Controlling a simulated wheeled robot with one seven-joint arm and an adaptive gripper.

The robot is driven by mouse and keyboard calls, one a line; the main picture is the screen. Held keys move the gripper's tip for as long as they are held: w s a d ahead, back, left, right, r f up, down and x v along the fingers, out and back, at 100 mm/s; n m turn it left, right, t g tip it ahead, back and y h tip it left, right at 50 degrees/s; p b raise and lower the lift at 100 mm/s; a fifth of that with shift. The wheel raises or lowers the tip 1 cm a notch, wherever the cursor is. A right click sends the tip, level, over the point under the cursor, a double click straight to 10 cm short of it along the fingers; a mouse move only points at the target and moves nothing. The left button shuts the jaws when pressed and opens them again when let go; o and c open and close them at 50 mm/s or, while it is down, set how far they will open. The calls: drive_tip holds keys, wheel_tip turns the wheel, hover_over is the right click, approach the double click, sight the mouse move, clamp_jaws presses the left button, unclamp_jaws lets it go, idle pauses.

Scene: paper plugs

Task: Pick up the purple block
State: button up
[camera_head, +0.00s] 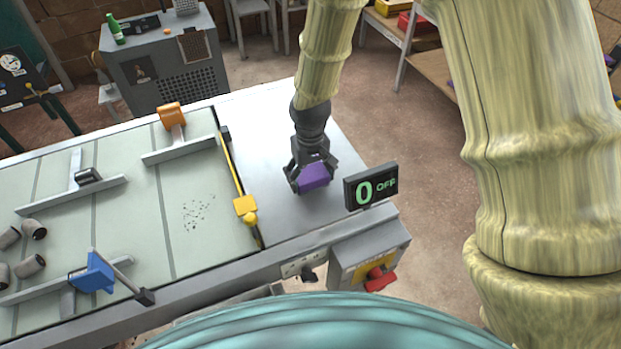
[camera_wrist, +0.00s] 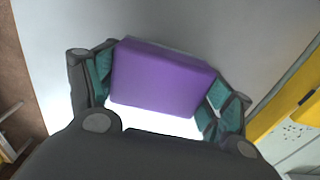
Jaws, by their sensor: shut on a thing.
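The purple block (camera_head: 314,176) is between the fingers of my gripper (camera_head: 309,178), over the bare metal end of the table. In the wrist view the purple block (camera_wrist: 162,78) fills the gap between the teal finger pads of my gripper (camera_wrist: 158,92), which is shut on its two ends. The block sits slightly tilted in that view. Whether it touches the table surface is hard to tell.
A display reading "0 OFF" (camera_head: 371,187) stands just right of my gripper. A yellow barrier (camera_head: 245,208) lies to the left. Beyond it, the belt (camera_head: 190,250) holds orange and blue paddles and several grey cylinders. A red switch (camera_head: 379,279) is at the front.

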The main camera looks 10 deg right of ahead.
sight(310, 173)
drive_tip(key=shift+r+b, duration=1.2)
drive_tip(key=shift+r, duration=3.3)
